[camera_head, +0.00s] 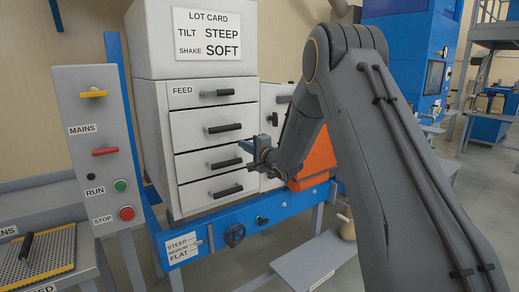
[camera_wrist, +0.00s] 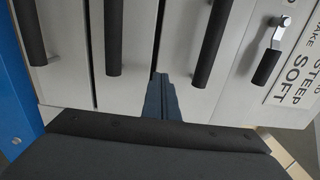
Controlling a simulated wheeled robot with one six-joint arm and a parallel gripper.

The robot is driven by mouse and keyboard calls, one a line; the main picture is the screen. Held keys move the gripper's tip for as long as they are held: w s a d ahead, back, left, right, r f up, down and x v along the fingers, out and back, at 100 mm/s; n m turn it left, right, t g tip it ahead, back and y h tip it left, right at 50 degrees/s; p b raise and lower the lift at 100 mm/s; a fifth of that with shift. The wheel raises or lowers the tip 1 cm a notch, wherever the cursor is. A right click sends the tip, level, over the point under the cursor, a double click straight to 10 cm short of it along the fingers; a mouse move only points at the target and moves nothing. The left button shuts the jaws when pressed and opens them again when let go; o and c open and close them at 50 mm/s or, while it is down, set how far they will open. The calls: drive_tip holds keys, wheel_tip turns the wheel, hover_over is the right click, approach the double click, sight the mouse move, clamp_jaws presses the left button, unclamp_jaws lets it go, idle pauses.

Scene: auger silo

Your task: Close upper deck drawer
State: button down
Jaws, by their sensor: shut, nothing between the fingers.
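A white cabinet carries a stack of drawers with black bar handles, below a panel marked FEED (camera_head: 182,91). The upper drawer (camera_head: 190,122) is just under that panel; its handle also shows in the wrist view (camera_wrist: 209,45). The middle drawer (camera_head: 192,166) and the bottom drawer (camera_head: 195,198) are below it. I cannot tell how far any drawer stands out. My gripper (camera_head: 245,147) is shut and empty, in front of the drawers' right side. In the wrist view its fingertips (camera_wrist: 160,82) overlap the dark gap between the upper and middle drawers; contact is unclear.
A lot card (camera_head: 208,35) is fixed above the drawers. A control post (camera_head: 97,160) with switches and buttons stands at left. A blue rail with a handwheel (camera_head: 234,235) runs below. An orange part (camera_head: 318,155) is behind my arm. A perforated tray (camera_head: 40,255) lies lower left.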

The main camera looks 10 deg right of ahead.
drive_tip(key=s+d+f+n+g+h+b, duration=0.2)
drive_tip(key=s+d+f+h, duration=0.15)
drive_tip(key=s, duration=0.45)
drive_tip(key=s+d+f+n+g+h+b, duration=0.15)
drive_tip(key=s+f, duration=0.25)
drive_tip(key=s, duration=0.4)
drive_tip(key=s+f+n+g, duration=0.3)
drive_tip(key=s+g, duration=0.1)
drive_tip(key=s, duration=0.7)
drive_tip(key=s+a+f+n+g+h, duration=0.1)
drive_tip(key=s+f+n+g, duration=0.3)
drive_tip(key=s, duration=0.7)
drive_tip(key=s+f+n+g, duration=0.3)
drive_tip(key=s+g, duration=0.1)
drive_tip(key=s, duration=0.8)
drive_tip(key=shift+a+f+h, duration=0.3)
drive_tip(key=shift+f+h, duration=0.05)
drive_tip(key=shift+h, duration=0.05)
drive_tip(key=c, duration=2.5)
unclamp_jaws()
